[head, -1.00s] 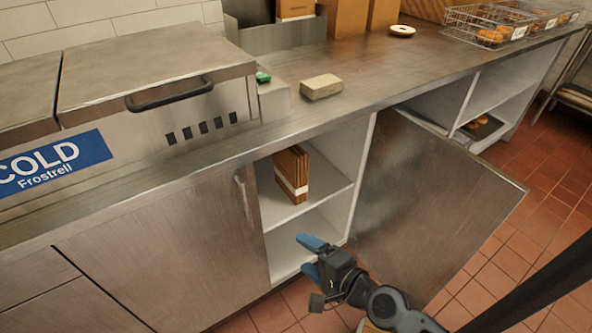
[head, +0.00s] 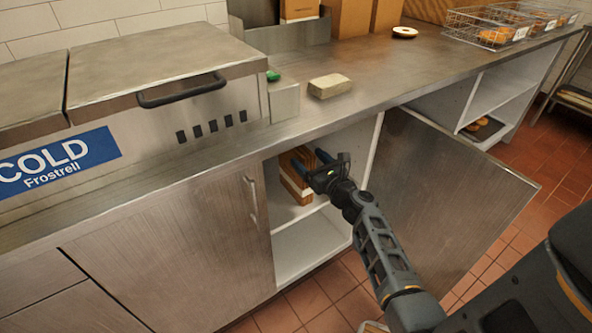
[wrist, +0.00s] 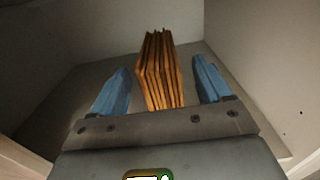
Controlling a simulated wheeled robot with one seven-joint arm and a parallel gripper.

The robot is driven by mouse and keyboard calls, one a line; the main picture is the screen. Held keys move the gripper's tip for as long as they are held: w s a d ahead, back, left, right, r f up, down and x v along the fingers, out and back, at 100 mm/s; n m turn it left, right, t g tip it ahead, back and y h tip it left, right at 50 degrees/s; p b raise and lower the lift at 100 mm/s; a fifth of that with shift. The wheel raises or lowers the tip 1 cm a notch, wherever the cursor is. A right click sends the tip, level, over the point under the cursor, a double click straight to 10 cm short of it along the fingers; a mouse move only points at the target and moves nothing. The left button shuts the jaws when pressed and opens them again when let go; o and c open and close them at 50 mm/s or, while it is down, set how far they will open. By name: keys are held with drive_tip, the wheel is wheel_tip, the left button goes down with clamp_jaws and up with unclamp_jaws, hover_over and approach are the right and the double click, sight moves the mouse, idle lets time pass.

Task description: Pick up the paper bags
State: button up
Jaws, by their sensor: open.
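The paper bags (head: 291,178) are a brown upright bundle with a pale band, on the upper shelf inside the open cabinet. In the wrist view the bags (wrist: 160,72) show as several brown folded layers standing between the two blue fingers. My gripper (head: 314,162) is inside the cabinet opening at the bags. In the wrist view my gripper (wrist: 160,95) is open, with a gap between each finger and the bundle. The gripper's body hides the lower near part of the bags.
The open cabinet door (head: 440,185) stands to the right of my arm. The steel counter (head: 370,75) overhangs the cabinet, with a tan block (head: 329,86) on it. The lower shelf (head: 308,245) is empty. White cabinet walls enclose the bags.

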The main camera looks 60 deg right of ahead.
sight(300, 151)
drive_tip(key=shift+x, duration=2.4)
drive_tip(key=shift+r, duration=0.1)
drive_tip(key=shift+c, duration=0.3)
clamp_jaws()
drive_tip(key=shift+r, duration=0.1)
